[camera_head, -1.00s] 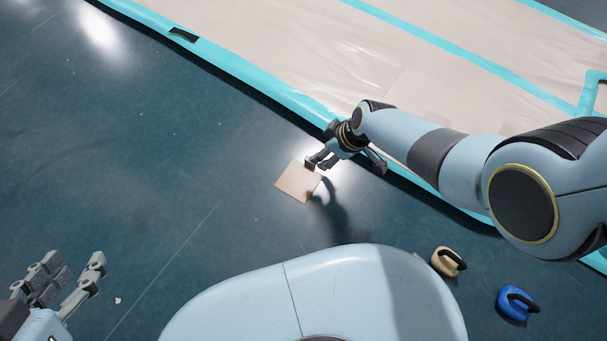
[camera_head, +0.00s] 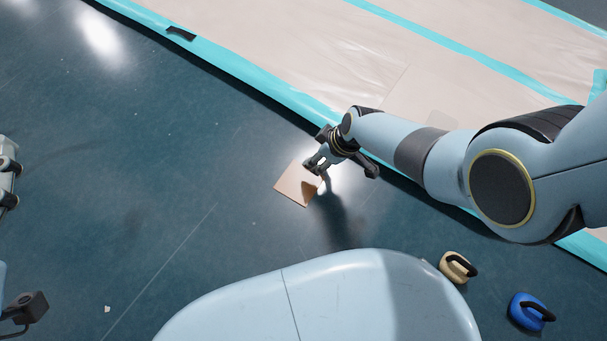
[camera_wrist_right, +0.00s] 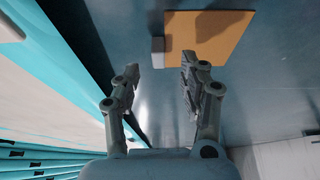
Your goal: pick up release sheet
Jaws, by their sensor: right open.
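The release sheet is a flat tan square (camera_head: 292,187) on the dark floor. It also shows as an orange-brown square (camera_wrist_right: 212,42) at the top of the right wrist view. My right gripper (camera_head: 318,167) is at the sheet's upper right edge and overlaps it in the head view; its shadow falls on the sheet. In the right wrist view my right gripper (camera_wrist_right: 160,70) is open, fingers apart and nothing between them, pointing toward the sheet. A pale grey block (camera_wrist_right: 157,47) shows at the sheet's left edge. Parts of my left gripper (camera_head: 8,175) are cut off at the left edge.
A beige inflatable track (camera_head: 300,50) with turquoise edges lies just beyond the right gripper. A tan handled object (camera_head: 455,267) and a blue one (camera_head: 527,312) stand on the floor at lower right. The floor left of the sheet is largely clear.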

